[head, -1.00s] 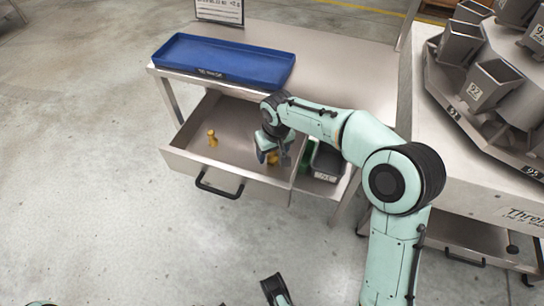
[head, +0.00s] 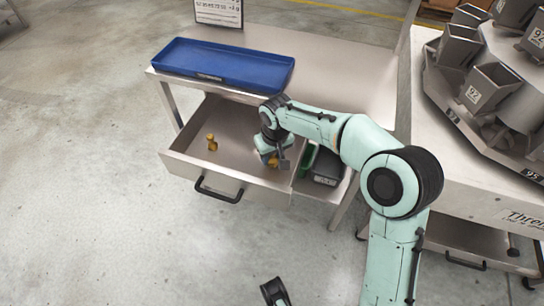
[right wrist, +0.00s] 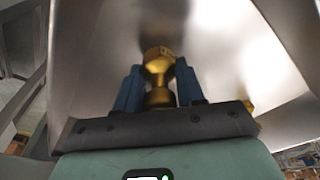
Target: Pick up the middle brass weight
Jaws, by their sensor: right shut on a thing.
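My right gripper (head: 268,155) reaches down into the open drawer (head: 232,158) of the steel table. In the right wrist view its two blue fingers (right wrist: 159,88) stand on either side of a brass weight (right wrist: 158,66) with a wide head and narrower neck. The jaws are shut on it. In the head view this weight (head: 273,161) is mostly hidden by the gripper. Another brass weight (head: 211,142) stands upright in the drawer, to the left of the gripper. In the right wrist view a small brass piece (right wrist: 249,106) shows at the right, mostly hidden. My left gripper is not clearly visible.
A blue tray (head: 222,66) lies on the tabletop (head: 340,75) above the drawer. A side compartment right of the gripper holds a green item (head: 308,160) and a dark grey bin (head: 327,166). A weigher with steel hoppers (head: 490,85) stands at the right.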

